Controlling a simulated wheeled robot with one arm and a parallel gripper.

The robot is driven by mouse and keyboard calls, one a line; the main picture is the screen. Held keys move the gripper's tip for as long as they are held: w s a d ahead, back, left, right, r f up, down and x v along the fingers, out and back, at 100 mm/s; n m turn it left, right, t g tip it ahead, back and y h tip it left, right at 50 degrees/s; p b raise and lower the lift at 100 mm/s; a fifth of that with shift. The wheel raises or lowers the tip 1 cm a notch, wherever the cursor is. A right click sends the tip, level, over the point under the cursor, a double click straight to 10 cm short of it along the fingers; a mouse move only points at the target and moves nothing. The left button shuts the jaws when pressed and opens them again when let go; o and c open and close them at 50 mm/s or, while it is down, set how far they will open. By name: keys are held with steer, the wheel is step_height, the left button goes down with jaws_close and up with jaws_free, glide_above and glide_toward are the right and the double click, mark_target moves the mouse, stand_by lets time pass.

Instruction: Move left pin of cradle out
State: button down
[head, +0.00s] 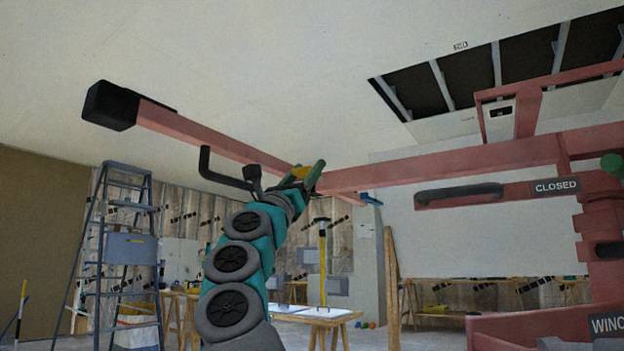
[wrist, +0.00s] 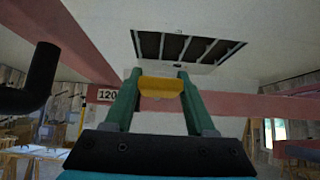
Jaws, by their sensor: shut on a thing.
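My gripper (head: 306,172) is raised at the red cradle (head: 440,168), where its arms meet near the middle of the head view. In the wrist view its two green fingers are shut on a yellow piece (wrist: 161,87), which appears to be the head of the left pin. The yellow piece also shows small between the fingers in the head view (head: 300,173). The pin's shaft and its hole are hidden, so I cannot tell how far it sits in. A plate reading 120 (wrist: 105,95) is on the red bar left of the fingers.
A black bent hook (head: 206,164) stands left of my wrist and shows close in the wrist view (wrist: 38,82). A ceiling opening (head: 500,65) is at upper right. A CLOSED plate (head: 556,187) marks the lift. A stepladder (head: 125,255) and worktable (head: 318,315) stand beyond.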

mark_target(304, 175)
steer(key=shift+c, duration=1.1)
jaws_free()
steer(key=shift+s+a+f+b, duration=0.2)
steer(key=shift+f+b, duration=0.25)
steer(key=shift+b, duration=0.1)
steer(key=b+v, duration=0.4)
steer(key=v, duration=0.2)
steer(key=shift+s+a+f+b, duration=0.2)
steer(key=shift+s+b, duration=0.15)
steer(key=shift+b, duration=0.1)
